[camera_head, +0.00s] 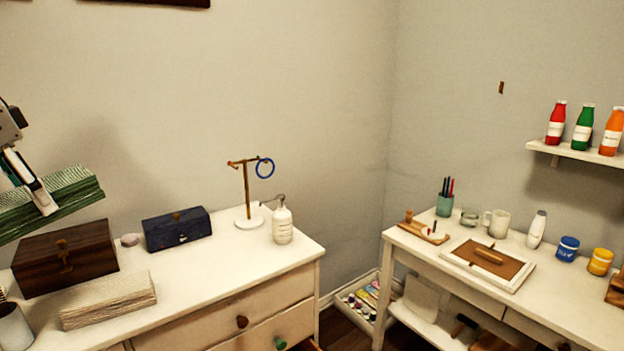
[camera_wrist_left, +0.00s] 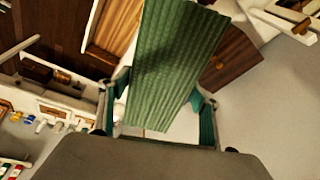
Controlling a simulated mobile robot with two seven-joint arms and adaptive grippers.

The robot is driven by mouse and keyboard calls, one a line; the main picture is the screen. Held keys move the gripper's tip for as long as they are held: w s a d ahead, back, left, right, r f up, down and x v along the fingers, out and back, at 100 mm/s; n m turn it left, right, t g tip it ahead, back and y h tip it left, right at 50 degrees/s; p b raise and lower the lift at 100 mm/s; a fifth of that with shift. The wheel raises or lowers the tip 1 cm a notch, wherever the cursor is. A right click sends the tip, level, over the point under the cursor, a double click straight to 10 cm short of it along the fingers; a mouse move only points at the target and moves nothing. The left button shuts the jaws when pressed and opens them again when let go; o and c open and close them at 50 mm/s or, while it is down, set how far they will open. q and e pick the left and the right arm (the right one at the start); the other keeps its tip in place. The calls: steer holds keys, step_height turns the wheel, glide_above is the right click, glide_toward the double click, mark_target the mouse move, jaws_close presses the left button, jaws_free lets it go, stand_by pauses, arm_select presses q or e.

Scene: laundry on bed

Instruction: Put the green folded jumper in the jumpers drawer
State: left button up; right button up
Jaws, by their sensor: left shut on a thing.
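The green folded jumper (camera_head: 72,192) is in the air at the left of the head view, tilted, above the dresser top (camera_head: 200,275). My left gripper (camera_head: 40,196) is shut on it, with a pale finger across its face. In the left wrist view the jumper (camera_wrist_left: 165,60) stretches out between the two fingers. The dresser front has a drawer with a brown knob (camera_head: 242,321) and a lower one with a green knob (camera_head: 280,343). I cannot read which is the jumpers drawer. My right gripper is not in view.
On the dresser stand a dark wooden box (camera_head: 65,258), a cream folded knit (camera_head: 108,300), a navy box (camera_head: 178,229), a ring stand (camera_head: 247,190) and a pump bottle (camera_head: 282,222). A second table (camera_head: 460,280) holds jars and a framed board.

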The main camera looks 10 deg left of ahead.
arm_select(q)
steer(key=s+d+f+m, duration=0.15)
steer(key=d+f, duration=0.25)
steer(key=f, duration=0.7)
steer(key=s+d+f+n, duration=0.1)
steer(key=s+d+f, duration=0.2)
steer(key=f, duration=0.9)
steer(key=w+d+f+m+g, duration=0.1)
steer(key=w+d+m, duration=0.2)
steer(key=d, duration=1.2)
steer(key=w+d+f+m+g+h, duration=0.1)
steer(key=w+d+m, duration=0.3)
steer(key=d, duration=1.2)
steer(key=shift+w+f, duration=0.3)
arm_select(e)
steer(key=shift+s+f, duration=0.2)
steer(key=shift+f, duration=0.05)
arm_select(q)
steer(key=shift+m, duration=0.25)
